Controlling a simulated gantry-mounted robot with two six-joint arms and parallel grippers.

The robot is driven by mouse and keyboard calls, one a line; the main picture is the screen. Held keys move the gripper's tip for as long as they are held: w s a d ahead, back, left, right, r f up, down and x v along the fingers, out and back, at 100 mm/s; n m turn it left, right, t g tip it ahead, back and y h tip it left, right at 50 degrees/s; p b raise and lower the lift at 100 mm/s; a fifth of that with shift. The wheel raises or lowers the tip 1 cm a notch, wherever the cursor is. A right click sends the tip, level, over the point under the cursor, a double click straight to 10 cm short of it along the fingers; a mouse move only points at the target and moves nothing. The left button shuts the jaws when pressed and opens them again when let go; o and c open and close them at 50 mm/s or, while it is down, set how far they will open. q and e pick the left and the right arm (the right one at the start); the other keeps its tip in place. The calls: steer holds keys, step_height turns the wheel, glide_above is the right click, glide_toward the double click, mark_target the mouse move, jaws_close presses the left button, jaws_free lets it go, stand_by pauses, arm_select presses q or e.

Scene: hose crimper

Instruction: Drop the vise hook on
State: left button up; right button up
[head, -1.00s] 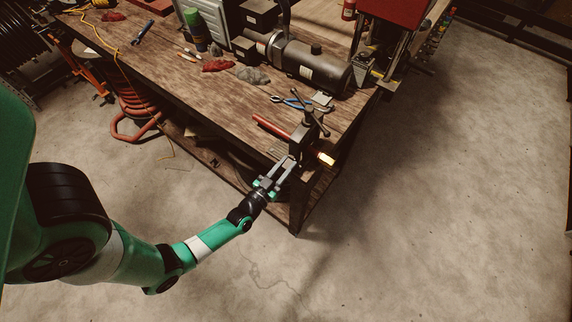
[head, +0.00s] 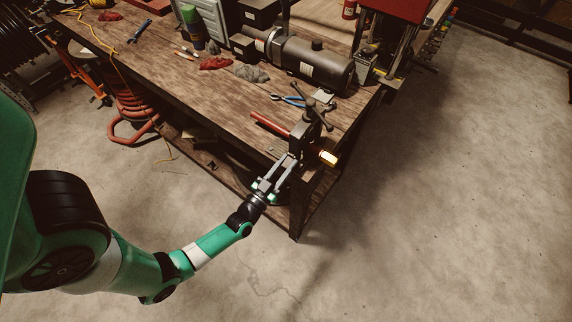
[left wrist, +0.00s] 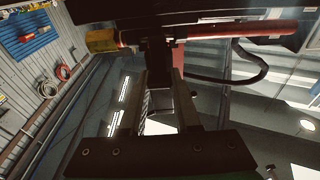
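The dark vise (head: 304,139) stands on the front right corner of the bench, with its bar handle on top. A red hose (head: 270,124) passes through it and ends in a bright brass-coloured fitting (head: 328,158) past the bench edge. My left gripper (head: 290,162) is at the vise's front side. In the left wrist view its fingers (left wrist: 160,75) stand apart, with a dark part of the vise area at or between their tips. The hose's fitting (left wrist: 103,40) shows beyond, to the left. I cannot make out the hook separately, nor whether the fingers touch anything. My right gripper is not in view.
Blue-handled pliers (head: 291,100) lie on the wooden bench (head: 180,75) behind the vise. A dark cylindrical machine (head: 315,65) and red and grey rags (head: 215,63) are farther back. The floor right of the bench is clear.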

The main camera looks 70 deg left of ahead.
arm_select(q)
steer(key=o, duration=0.4)
steer(key=v, duration=1.1)
steer(key=shift+s, duration=0.35)
steer(key=shift+w+d+f, duration=0.1)
steer(key=shift+d, duration=0.05)
